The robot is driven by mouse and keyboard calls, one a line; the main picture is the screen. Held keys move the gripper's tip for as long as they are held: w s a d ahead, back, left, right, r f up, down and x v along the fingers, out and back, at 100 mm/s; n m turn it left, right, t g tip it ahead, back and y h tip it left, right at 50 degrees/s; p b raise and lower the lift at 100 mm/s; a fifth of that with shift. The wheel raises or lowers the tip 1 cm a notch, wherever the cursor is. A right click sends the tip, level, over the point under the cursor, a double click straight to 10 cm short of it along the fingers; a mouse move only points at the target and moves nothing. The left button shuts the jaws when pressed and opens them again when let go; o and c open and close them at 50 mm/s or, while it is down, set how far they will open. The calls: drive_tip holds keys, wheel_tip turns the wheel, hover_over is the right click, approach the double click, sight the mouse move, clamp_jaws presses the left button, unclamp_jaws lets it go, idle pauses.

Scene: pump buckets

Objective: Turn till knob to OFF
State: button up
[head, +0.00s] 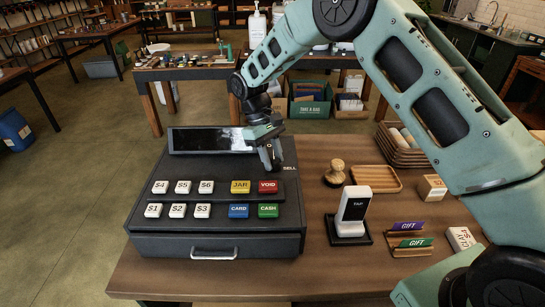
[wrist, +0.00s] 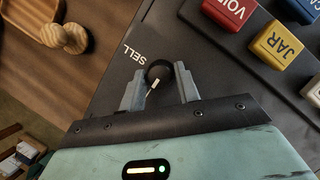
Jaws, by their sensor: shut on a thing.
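The till (head: 215,212) is a dark box on the wooden table. Its knob (wrist: 158,73) is round and black with a short white pointer line, and the word SELL is printed beside it. In the wrist view the knob sits between the two fingers of my gripper (wrist: 160,88), which are shut on its sides. The pointer line slants towards the lower left of that view, not at the word SELL. In the head view my gripper (head: 270,157) is at the till's upper right, and it hides the knob. I see no OFF label.
Coloured keys, including VOID (head: 268,187) and JAR (head: 240,187), lie just in front of my gripper. The till's dark screen (head: 205,140) stands at left. A card reader (head: 352,212), a wooden stamp (head: 335,174) and a wooden tray (head: 376,178) are to the right.

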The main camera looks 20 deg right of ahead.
drive_tip(key=shift+w, duration=0.1)
drive_tip(key=o, duration=1)
drive_tip(key=shift+r, duration=0.1)
drive_tip(key=b+v, duration=0.3)
drive_tip(key=v, duration=1.4)
drive_tip(key=shift+r, duration=0.15)
